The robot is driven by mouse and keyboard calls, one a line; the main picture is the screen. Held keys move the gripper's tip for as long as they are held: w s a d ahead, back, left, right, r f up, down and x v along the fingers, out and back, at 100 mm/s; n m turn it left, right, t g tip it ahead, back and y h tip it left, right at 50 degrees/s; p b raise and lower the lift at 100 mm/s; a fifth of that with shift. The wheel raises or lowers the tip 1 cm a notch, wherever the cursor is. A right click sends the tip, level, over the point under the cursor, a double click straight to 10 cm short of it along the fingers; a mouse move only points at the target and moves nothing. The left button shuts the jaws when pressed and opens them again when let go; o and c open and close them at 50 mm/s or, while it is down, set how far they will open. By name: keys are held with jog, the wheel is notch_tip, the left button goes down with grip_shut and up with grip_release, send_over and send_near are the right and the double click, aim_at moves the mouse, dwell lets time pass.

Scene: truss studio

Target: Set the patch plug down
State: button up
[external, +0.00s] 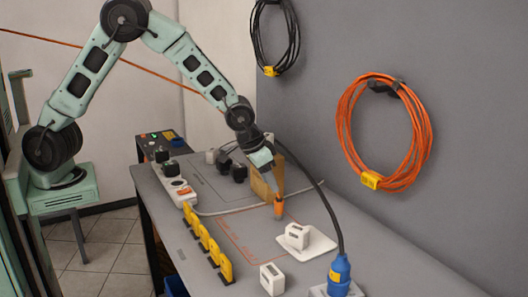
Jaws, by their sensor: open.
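My gripper (273,188) is above the middle of the grey table, pointing down, and its jaws are open. A small orange plug (279,208), which looks like the patch plug, is directly below my gripper at the fingertips. It looks roughly upright near the tabletop, at the edge of a thin orange outlined area (247,252). The picture is too small to show whether the fingers touch it or whether its lower end rests on the table.
A wooden block (262,186) stands close behind my gripper. White socket pieces (297,237) (271,279) and a blue connector (340,271) with a thick dark cable stand at front right. Yellow brackets (207,242) line the left edge. A power strip (180,190) lies behind them.

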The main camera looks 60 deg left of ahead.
jog(key=s+a+r+n+g+y, duration=0.15)
jog(key=s+a, duration=0.25)
jog(key=a, duration=0.5)
jog(key=s+a+r+n, duration=0.2)
jog(key=s+a+r, duration=0.15)
jog(key=a, duration=0.65)
jog(key=s+a+r+n+g+y, duration=0.1)
jog(key=s+a, duration=0.3)
jog(key=a, duration=0.5)
jog(key=s+a+n+g, duration=0.1)
jog(key=s+a, duration=0.4)
jog(key=s, duration=0.6)
jog(key=s+a+r+n+g+h, duration=0.1)
jog(key=s+a+n, duration=0.2)
jog(key=s, duration=0.9)
jog(key=shift+s+a+n, duration=0.2)
jog(key=shift+a+n, duration=0.15)
jog(key=shift+a, duration=0.55)
jog(key=shift+r, duration=0.1)
